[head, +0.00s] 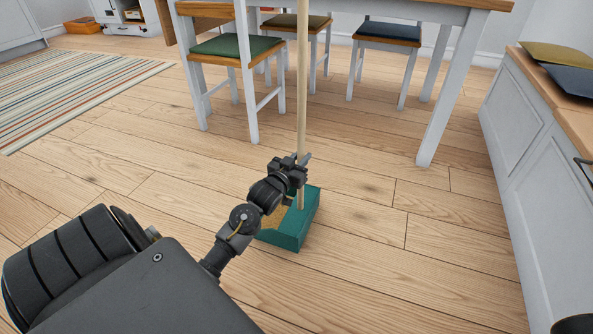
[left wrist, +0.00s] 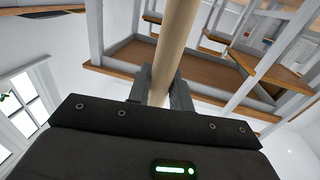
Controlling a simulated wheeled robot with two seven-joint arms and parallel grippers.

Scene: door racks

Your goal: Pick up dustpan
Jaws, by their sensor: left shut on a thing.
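The dustpan (head: 294,238) is a teal-green pan on the wooden floor, with a long pale wooden handle (head: 302,80) standing upright from it. My left gripper (head: 303,168) is shut around the lower part of the handle, just above the pan. In the left wrist view the handle (left wrist: 176,40) runs between the two fingers (left wrist: 160,90) of my left gripper. My arm hides part of the pan's left side. My right gripper is not in view.
A white table (head: 440,95) with several chairs, one with a green seat (head: 235,46), stands behind. A white bench (head: 535,130) with cushions is at the right. A striped rug (head: 70,95) lies at the left. The floor around the pan is clear.

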